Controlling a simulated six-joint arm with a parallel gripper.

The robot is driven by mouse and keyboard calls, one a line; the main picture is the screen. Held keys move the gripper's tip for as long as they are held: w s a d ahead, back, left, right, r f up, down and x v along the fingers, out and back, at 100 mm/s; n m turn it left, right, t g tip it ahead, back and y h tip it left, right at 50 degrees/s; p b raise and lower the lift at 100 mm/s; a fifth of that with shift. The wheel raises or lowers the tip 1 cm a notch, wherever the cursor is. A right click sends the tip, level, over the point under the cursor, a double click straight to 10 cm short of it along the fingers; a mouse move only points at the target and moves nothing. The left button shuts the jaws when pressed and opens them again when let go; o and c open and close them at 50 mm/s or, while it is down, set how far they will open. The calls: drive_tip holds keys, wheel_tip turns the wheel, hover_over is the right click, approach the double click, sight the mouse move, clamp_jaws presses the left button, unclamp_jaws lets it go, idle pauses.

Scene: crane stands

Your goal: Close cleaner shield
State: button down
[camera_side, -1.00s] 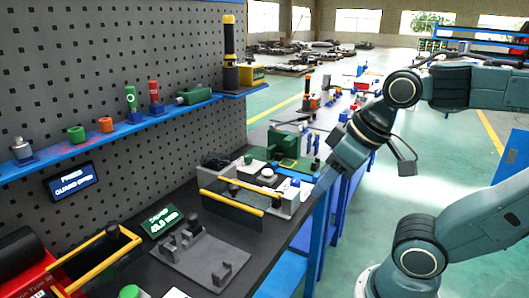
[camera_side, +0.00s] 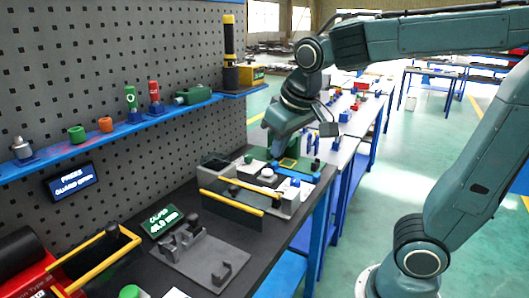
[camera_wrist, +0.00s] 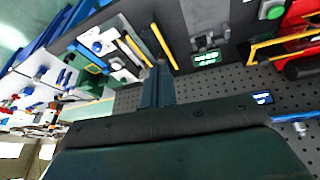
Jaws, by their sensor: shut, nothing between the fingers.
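A light grey box unit (camera_side: 292,206), likely the cleaner, stands on the dark bench with a dark see-through shield (camera_side: 229,209) at its front. The shield has yellow bars along it and hangs tilted outward, so it looks open. The shield also shows in the wrist view (camera_wrist: 137,48), beyond my fingers. My gripper (camera_side: 271,151) is above and behind the unit, apart from the shield. In the wrist view my gripper (camera_wrist: 157,72) has its fingers together with nothing between them.
A red press (camera_side: 25,275) with a yellow-barred guard stands at the lower left. A grey fixture (camera_side: 200,258) and a green-lit display (camera_side: 162,221) sit in front of the unit. A pegboard with a blue shelf (camera_side: 110,135) bounds the bench at the left.

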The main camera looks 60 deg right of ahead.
drive_tip(key=w+a+f+m+g+h, duration=0.1)
drive_tip(key=w+f, duration=0.4)
drive_tip(key=w, duration=0.5)
drive_tip(key=w+a+f+m+g+h, duration=0.2)
drive_tip(key=w+a+f+m+h, duration=0.1)
drive_tip(key=w, duration=0.7)
wheel_tip(320, 180, down, 3)
drive_tip(key=shift+w+a+r+h, duration=0.1)
drive_tip(key=shift+w+a+h, duration=0.2)
drive_tip(key=shift+a+h, duration=0.3)
drive_tip(key=s+d+r+x, duration=0.1)
drive_tip(key=d+x, duration=0.1)
drive_tip(key=x, duration=1)
drive_tip(key=shift+s, duration=0.55)
drive_tip(key=shift+d+r, duration=0.1)
drive_tip(key=d, duration=1.1)
